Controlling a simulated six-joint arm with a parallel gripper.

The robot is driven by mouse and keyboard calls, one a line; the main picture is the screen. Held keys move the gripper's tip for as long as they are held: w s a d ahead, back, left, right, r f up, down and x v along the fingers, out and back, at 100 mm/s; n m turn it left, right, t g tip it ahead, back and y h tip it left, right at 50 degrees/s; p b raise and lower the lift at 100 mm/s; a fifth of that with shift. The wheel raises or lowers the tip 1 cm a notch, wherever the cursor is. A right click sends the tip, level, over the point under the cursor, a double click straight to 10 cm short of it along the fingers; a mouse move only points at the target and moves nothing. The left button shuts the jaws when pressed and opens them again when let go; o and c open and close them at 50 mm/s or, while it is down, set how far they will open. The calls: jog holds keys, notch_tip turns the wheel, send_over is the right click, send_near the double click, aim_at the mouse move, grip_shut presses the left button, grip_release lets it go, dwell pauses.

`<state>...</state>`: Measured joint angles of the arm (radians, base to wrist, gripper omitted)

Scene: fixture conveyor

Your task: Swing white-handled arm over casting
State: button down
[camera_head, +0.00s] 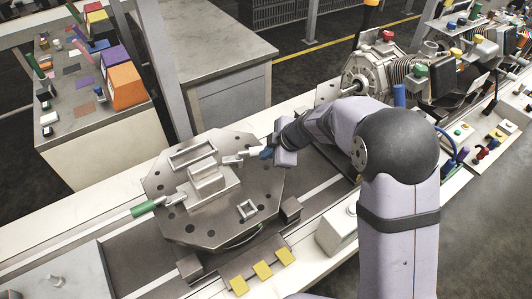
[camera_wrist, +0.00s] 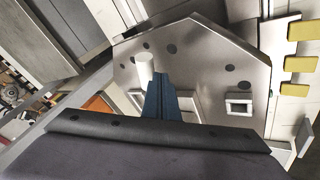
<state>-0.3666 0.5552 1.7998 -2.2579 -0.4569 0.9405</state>
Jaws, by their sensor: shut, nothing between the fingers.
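A grey stepped casting (camera_head: 210,184) sits in the middle of a grey fixture plate (camera_head: 180,228) with dark holes. The white-handled arm (camera_head: 243,155) is at the plate's upper right edge; its white handle (camera_wrist: 145,68) stands out in the wrist view. My gripper (camera_head: 267,153) is just right of that handle, its blue fingers (camera_wrist: 159,90) shut and empty. The fingertips are close beside the handle; I cannot tell whether they touch it. A green-handled arm (camera_head: 150,206) is at the plate's left side. The casting is mostly hidden in the wrist view.
The plate stands on a conveyor (camera_head: 148,262). Yellow blocks (camera_head: 262,270) line its front side. A small square frame (camera_head: 247,209) is on the plate's right part. A motor-like machine (camera_head: 372,72) stands behind my arm. A side table (camera_head: 85,120) with coloured boxes is at the left.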

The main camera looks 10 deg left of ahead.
jog(key=shift+w+d+r+n+g+y+p, duration=0.15)
jog(key=shift+w+n+g+p, duration=0.15)
jog(key=shift+n+p, duration=0.25)
jog(key=shift+w+a+r+n+g+y+p, duration=0.1)
jog(key=shift+w+n+g+y+p, duration=0.15)
jog(key=shift+n+p, duration=0.3)
jog(key=shift+w+f+n+g, duration=0.15)
jog(key=shift+n+g, duration=0.1)
jog(key=shift+n, duration=0.15)
jog(key=shift+p, duration=0.4)
jog(key=shift+w, duration=0.1)
jog(key=shift+w+n+g+p, duration=0.4)
jog(key=shift+n+p, duration=0.2)
jog(key=shift+p, duration=0.35)
jog(key=shift+w+a+n+g+p, duration=0.2)
jog(key=shift+w+n+g+p, duration=0.2)
jog(key=shift+w+n+p, duration=0.3)
jog(key=shift+w+a+n+g+p, duration=0.15)
jog(key=shift+w+n+g+p, duration=0.3)
jog(key=shift+n, duration=0.35)
jog(key=shift+d, duration=0.1)
